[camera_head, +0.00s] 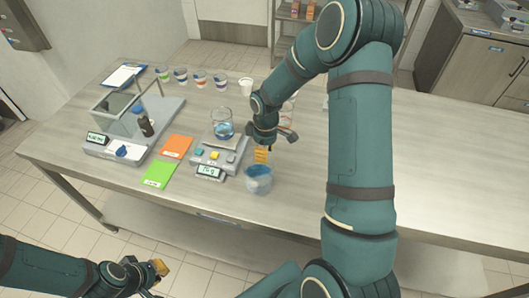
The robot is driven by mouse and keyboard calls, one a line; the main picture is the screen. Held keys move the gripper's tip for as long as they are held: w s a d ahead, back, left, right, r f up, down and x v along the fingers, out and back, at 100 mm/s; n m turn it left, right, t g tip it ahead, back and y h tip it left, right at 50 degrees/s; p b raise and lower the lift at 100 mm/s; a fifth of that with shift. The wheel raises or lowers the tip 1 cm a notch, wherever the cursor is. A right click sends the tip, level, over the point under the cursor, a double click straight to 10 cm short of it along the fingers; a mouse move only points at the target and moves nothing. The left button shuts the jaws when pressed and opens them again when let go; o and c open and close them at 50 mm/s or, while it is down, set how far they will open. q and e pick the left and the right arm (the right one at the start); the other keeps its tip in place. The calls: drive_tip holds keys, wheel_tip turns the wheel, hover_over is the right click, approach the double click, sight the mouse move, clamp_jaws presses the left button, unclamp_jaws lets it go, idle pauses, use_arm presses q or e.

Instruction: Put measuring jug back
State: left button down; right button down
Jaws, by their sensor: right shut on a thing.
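A clear jug with blue contents (258,181) is near the front edge of the table, right of the small scale. My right gripper (261,156) reaches down from above, with its orange fingertips shut at the jug's rim. Whether the jug's base touches the table is hard to tell. A second clear glass vessel with blue liquid (223,130) stands upright on the small scale (209,172). My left gripper (158,271) is at the lower left, low in front of the table and away from the objects. One orange fingertip shows, so its opening is unclear.
A balance with a glass box (118,122) and a dark bottle (147,127) stand left. Orange (176,146) and green (158,174) cards lie between balance and scale. Several cups and a clipboard (124,75) line the back. The table's right side (450,170) is clear.

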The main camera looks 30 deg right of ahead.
drive_tip(key=shift+f, duration=0.15)
drive_tip(key=shift+f, duration=0.15)
drive_tip(key=c, duration=0.6)
unclamp_jaws()
drive_tip(key=shift+r, duration=0.35)
drive_tip(key=r, duration=0.7)
drive_tip(key=r+p, duration=0.1)
drive_tip(key=r, duration=0.3)
drive_tip(key=shift+w+d+r, duration=0.15)
drive_tip(key=shift+d+r, duration=0.1)
drive_tip(key=shift+r, duration=0.1)
